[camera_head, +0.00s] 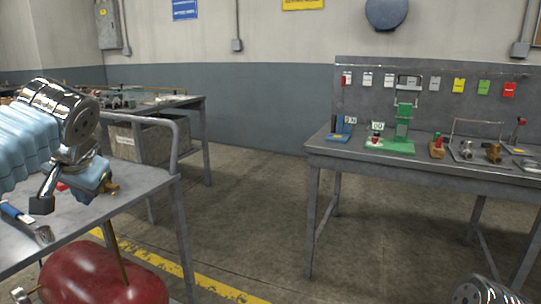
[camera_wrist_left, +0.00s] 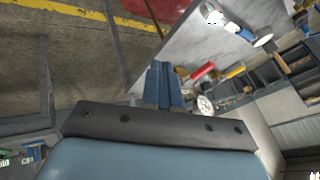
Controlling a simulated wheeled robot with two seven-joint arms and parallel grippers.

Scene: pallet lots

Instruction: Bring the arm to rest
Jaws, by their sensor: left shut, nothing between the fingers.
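My left arm comes in from the left of the head view, with a light-blue sleeve and a chrome wrist. My left gripper (camera_head: 94,183) is a blue shape below that wrist, in front of the grey cart top. In the left wrist view the left gripper's blue fingers (camera_wrist_left: 163,78) are together, with nothing seen between them. Only a chrome part of my right arm (camera_head: 485,291) shows at the bottom right of the head view. The right gripper is out of frame.
The grey cart (camera_head: 120,193) with a raised rail stands under my left gripper. A blue-handled tool (camera_head: 22,217) lies on it. A red rounded tank (camera_head: 100,275) is low in front. A workbench (camera_head: 430,165) with fixtures stands right. Open floor (camera_head: 255,215) lies between.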

